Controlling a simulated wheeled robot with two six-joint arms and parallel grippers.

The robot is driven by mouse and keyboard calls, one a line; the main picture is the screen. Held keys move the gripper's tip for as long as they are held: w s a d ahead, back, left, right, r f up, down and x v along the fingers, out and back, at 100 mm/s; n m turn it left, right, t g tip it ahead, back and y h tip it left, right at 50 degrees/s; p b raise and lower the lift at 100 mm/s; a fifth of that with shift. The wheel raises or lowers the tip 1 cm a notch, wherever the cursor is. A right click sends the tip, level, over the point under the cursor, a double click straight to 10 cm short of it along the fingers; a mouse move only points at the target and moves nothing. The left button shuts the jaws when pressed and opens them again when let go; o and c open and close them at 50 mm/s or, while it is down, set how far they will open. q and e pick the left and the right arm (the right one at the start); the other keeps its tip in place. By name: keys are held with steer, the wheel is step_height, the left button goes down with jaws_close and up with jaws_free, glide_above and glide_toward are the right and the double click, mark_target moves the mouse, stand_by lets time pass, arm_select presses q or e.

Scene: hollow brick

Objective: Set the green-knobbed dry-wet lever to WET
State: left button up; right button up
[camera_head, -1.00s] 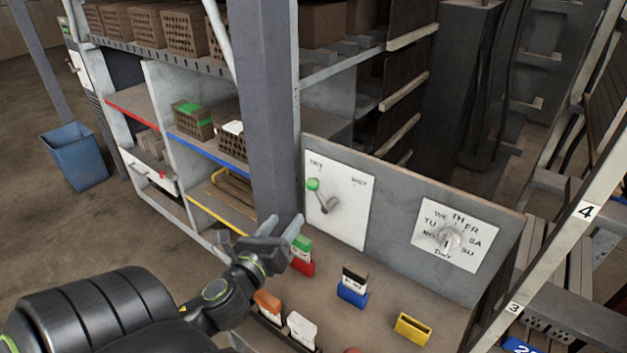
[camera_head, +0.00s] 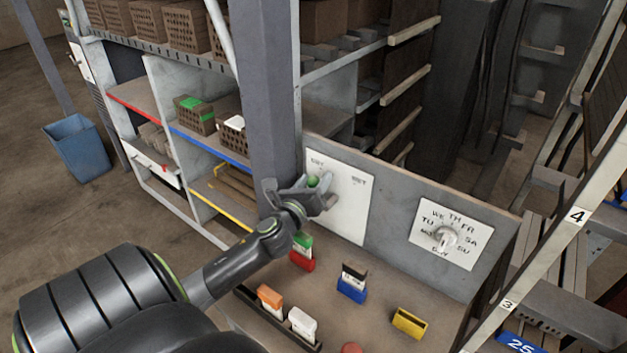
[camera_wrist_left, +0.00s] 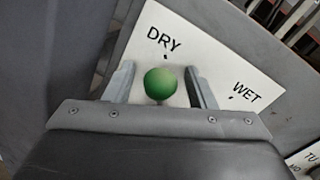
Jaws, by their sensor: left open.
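The green knob (camera_head: 313,181) of the lever shows at the upper left of the white DRY/WET plate (camera_head: 350,210), on the DRY side. My left gripper (camera_head: 318,187) is at the knob and covers most of the lever's arm. In the left wrist view the green knob (camera_wrist_left: 160,83) sits between the two open fingers (camera_wrist_left: 160,85), with a gap on each side. The DRY mark is just above the knob and the WET mark is to the right. My right gripper does not show.
A day dial (camera_head: 446,238) is on the same grey panel to the right. Below are a green-and-red block holder (camera_head: 302,251), a blue holder (camera_head: 351,288) and a yellow holder (camera_head: 410,323). A grey post (camera_head: 268,100) stands close left of the gripper.

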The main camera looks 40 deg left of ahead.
arm_select(q)
jaws_close()
stand_by(0.4)
